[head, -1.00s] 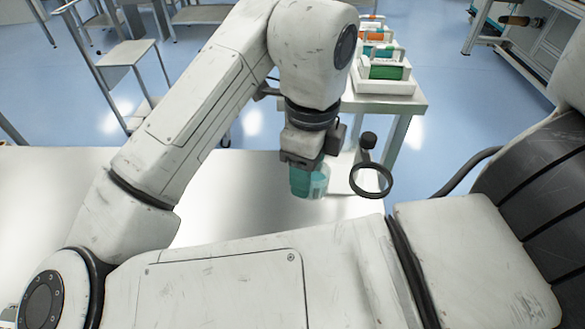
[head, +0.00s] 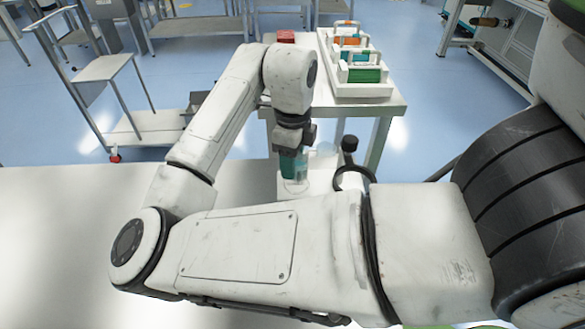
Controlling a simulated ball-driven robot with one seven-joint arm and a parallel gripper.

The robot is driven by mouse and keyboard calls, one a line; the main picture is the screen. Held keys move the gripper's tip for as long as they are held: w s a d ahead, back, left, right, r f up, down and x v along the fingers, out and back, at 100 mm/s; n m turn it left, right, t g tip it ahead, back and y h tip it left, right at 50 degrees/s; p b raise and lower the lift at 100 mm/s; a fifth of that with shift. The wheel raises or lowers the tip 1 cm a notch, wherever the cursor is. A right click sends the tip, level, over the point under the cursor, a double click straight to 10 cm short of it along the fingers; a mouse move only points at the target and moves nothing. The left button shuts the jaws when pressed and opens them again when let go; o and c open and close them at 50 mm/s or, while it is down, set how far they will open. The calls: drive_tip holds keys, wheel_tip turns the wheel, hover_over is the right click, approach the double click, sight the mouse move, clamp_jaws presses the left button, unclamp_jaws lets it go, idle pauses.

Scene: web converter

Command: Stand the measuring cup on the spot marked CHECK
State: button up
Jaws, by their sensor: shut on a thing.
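The measuring cup (head: 291,167) looks teal with a clear part. My gripper (head: 291,150) is shut on it from above and holds it about upright over the far edge of the white worktop (head: 60,215). A pale surface (head: 318,181) lies below and beside the cup. I cannot tell whether the cup's base touches it. No CHECK lettering is readable, and my arm hides part of the worktop.
A black ring on a dark-knobbed stand (head: 349,145) is close to the right of the cup. Behind stands a side table (head: 390,103) with a white rack (head: 362,90) of coloured items and a red block (head: 286,37). The worktop's left side is clear.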

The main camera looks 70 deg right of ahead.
drive_tip(key=shift+f, duration=1.6)
drive_tip(key=shift+f+b, duration=0.15)
drive_tip(key=shift+b, duration=0.15)
drive_tip(key=o, duration=1.1)
wheel_tip(320, 180, up, 12)
drive_tip(key=shift+r+p, duration=0.2)
drive_tip(key=shift+p, duration=0.8)
